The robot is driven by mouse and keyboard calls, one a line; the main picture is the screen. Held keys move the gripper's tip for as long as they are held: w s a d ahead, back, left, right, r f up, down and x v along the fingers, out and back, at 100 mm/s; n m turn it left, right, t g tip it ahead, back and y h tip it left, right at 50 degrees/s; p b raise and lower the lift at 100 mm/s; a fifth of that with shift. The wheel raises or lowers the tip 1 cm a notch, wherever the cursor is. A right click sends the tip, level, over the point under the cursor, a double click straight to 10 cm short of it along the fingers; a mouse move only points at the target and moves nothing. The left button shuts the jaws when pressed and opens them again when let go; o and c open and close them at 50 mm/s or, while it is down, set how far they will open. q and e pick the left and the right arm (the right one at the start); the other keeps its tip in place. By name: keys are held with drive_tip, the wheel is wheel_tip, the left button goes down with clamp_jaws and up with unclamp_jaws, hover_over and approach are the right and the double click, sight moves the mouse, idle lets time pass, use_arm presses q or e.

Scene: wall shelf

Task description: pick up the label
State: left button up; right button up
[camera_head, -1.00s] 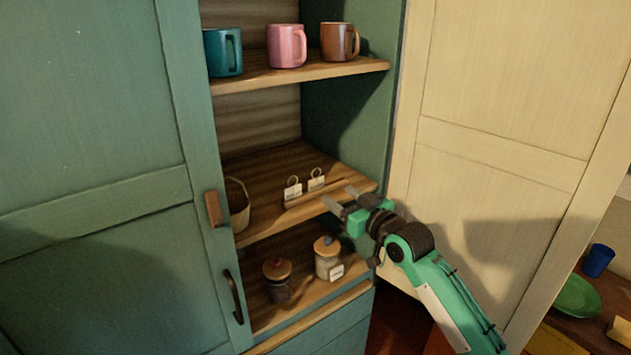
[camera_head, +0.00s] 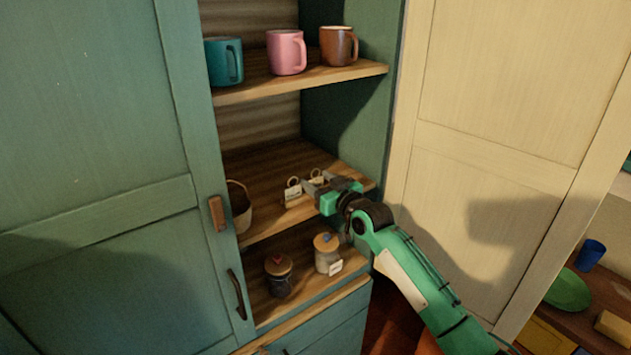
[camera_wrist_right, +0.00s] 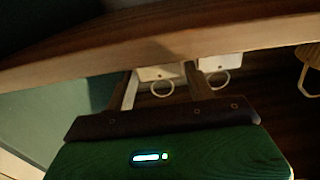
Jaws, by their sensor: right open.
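Whether a finger touches a label cannot be told. My left gripper is out of view.
A wooden shelf edge (camera_wrist_right: 110,42) runs close by the fingers. A basket (camera_head: 238,206) stands left on the middle shelf. Two lidded jars (camera_head: 279,277) (camera_head: 327,255) stand below, the right one bearing a white tag. Several mugs (camera_head: 286,53) stand above. An open cream door (camera_head: 490,180) is at right.

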drive_tip(key=c, duration=0.7)
drive_tip(key=shift+c, duration=0.2)
wheel_tip(320, 180, up, 20)
drive_tip(key=b, duration=0.6)
